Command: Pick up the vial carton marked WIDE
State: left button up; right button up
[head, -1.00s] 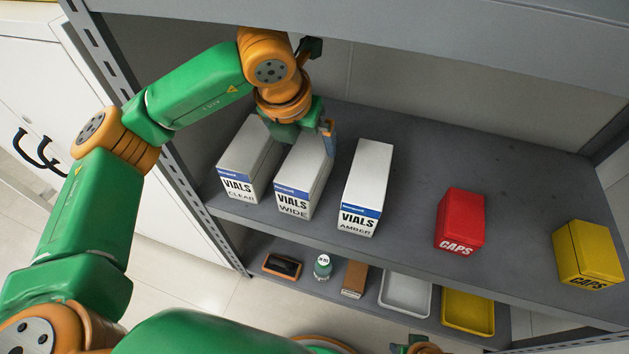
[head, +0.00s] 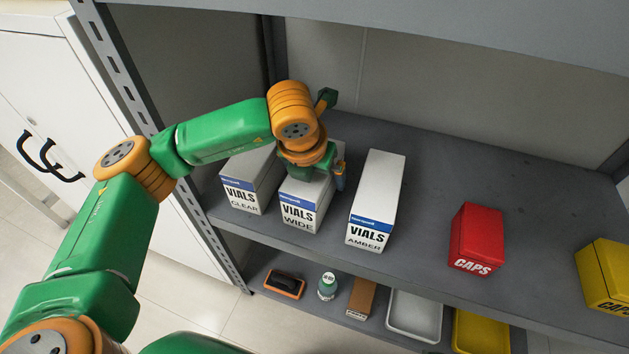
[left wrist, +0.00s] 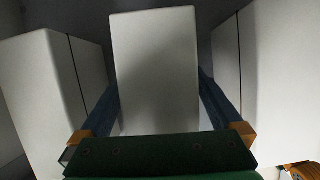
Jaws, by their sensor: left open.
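The vial carton marked WIDE (head: 299,216) is a white upright box with a blue band, standing on the upper shelf between the CLEAR carton (head: 243,196) and the AMBER carton (head: 368,232). My left gripper (head: 314,186) is over it, pointing down, and hides part of its top. In the left wrist view the carton's plain pale face (left wrist: 155,65) lies between the two blue fingers of the open gripper (left wrist: 159,95). One finger is on each side of it; contact cannot be told. My right gripper is not in view.
A red CAPS box (head: 477,238) and a yellow CAPS box (head: 606,275) stand further right on the shelf (head: 430,205). Narrow gaps separate the vial cartons. Trays and small items sit on the lower shelf. A grey upper shelf (head: 430,30) overhangs.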

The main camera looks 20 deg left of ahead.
pick_arm(q)
jog(key=shift+f+b, duration=0.25)
jog(key=shift+b, duration=0.1)
dwell(0.3)
grip_shut()
